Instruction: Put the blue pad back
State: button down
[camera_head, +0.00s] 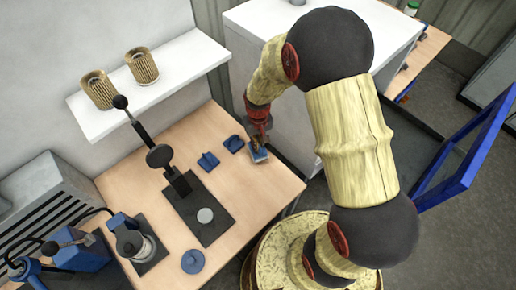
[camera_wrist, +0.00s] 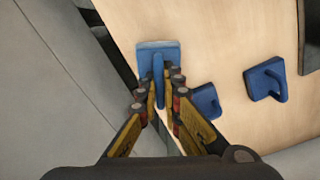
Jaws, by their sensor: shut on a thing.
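A blue pad (camera_head: 259,157) with an upright handle is at the right edge of the wooden table, under my gripper (camera_head: 257,141). In the wrist view the same pad (camera_wrist: 150,47) lies ahead of my gripper (camera_wrist: 161,88), whose fingers are closed on its handle. I cannot tell whether the pad rests on the table or hangs just above it. A second blue pad (camera_head: 233,143) lies close by, left of the gripper, and a third (camera_head: 208,161) lies farther left. Both also show in the wrist view, one (camera_wrist: 204,103) partly behind my right finger and one (camera_wrist: 267,79) farther right.
A dark lever press (camera_head: 203,216) with a light disc stands mid-table (camera_head: 145,188). A round blue part (camera_head: 194,261) lies in front. Two pleated cartridges (camera_head: 141,66) stand on a white shelf (camera_head: 190,66). A white cabinet (camera_head: 245,65) stands behind my arm.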

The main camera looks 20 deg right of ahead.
jog(key=shift+f, duration=1.3)
jog(key=shift+f, duration=0.1)
jog(key=c, duration=2)
grip_release()
jog(key=shift+s, duration=0.1)
